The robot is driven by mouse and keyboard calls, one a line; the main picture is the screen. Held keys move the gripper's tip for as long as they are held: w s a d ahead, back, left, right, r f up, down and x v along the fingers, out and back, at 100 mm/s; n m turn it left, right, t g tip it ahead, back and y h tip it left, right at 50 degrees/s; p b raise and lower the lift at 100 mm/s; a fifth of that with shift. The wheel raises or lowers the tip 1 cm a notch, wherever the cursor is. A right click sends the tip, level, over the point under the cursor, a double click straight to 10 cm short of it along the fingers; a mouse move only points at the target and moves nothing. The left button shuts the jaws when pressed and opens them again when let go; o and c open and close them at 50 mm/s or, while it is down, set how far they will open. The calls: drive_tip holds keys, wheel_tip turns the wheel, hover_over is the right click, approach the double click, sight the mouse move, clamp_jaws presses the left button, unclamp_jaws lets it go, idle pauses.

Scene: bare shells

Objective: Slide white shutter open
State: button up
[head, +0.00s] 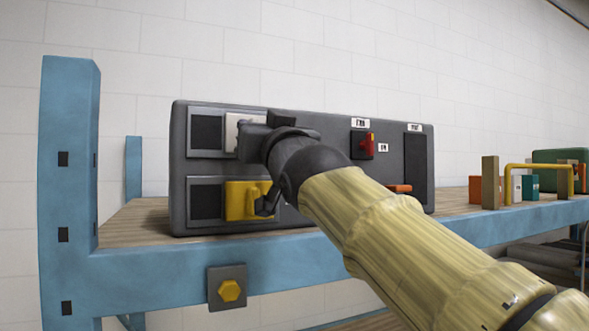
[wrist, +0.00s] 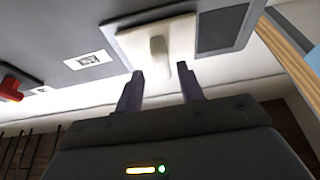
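The white shutter (head: 231,132) sits in the upper left slot of a dark grey panel box, right of a dark square opening (head: 206,132). My gripper (head: 255,132) is in front of the shutter's right part and hides it in the head view. In the wrist view the white shutter (wrist: 133,43) has a raised pale handle (wrist: 159,52). My gripper (wrist: 160,70) is open there, one fingertip on each side of the handle's outer end. Gaps show between the fingers and the handle. The dark opening (wrist: 222,30) is on the right in that view.
A yellow shutter (head: 236,200) is in the slot below. A red switch (head: 367,143) and a dark slot (head: 415,168) are on the box's right part. A blue shelf post (head: 68,190) stands left. A yellow bar frame (head: 540,168) and small blocks are on the shelf right.

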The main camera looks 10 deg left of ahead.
drive_tip(key=b+v, duration=1.5)
drive_tip(key=v, duration=0.1)
drive_tip(key=shift+d, duration=0.15)
idle(0.6)
